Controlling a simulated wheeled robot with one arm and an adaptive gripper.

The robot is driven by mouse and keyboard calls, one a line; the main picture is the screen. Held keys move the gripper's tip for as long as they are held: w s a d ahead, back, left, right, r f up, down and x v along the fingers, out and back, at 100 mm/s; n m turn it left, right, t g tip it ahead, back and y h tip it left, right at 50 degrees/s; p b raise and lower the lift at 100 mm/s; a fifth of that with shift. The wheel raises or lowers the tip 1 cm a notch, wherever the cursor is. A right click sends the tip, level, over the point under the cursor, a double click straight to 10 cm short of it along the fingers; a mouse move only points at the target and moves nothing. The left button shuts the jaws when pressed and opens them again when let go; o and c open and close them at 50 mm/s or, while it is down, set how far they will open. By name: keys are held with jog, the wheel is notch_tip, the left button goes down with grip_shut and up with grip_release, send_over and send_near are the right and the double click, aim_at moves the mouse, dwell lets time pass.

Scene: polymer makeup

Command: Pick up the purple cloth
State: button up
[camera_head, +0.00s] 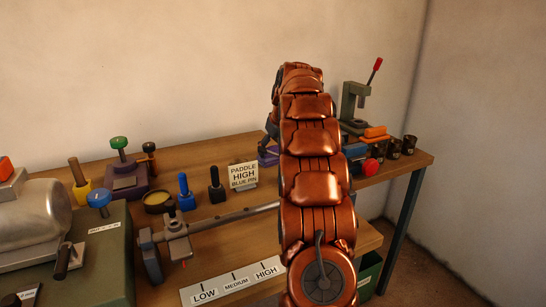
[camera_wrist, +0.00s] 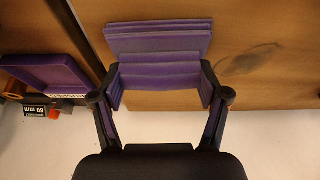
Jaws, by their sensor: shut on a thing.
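The purple cloth (camera_wrist: 158,42) is a folded, layered stack at the top middle of the wrist view, lying over the wooden table. My gripper (camera_wrist: 161,82) has one finger on each side of the cloth's near part and is shut on it. In the head view a small purple patch of the cloth (camera_head: 268,157) shows at the left edge of my arm. My arm hides most of it and most of the gripper there.
A purple tray (camera_wrist: 45,72) is at left in the wrist view. A green press (camera_head: 355,103), an orange block (camera_head: 375,132) and dark cups (camera_head: 409,144) are to the right. Table space behind the sign is clear.

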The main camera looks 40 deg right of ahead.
aim_at(273, 146)
jog(key=shift+c, duration=1.2)
jog(key=shift+r, duration=0.1)
notch_tip(273, 146, up, 7)
jog(key=shift+w+f+p, duration=0.1)
jog(key=shift+p, duration=0.35)
jog(key=shift+r+p, duration=0.5)
jog(key=shift+r, duration=0.95)
jog(key=shift+r, duration=0.1)
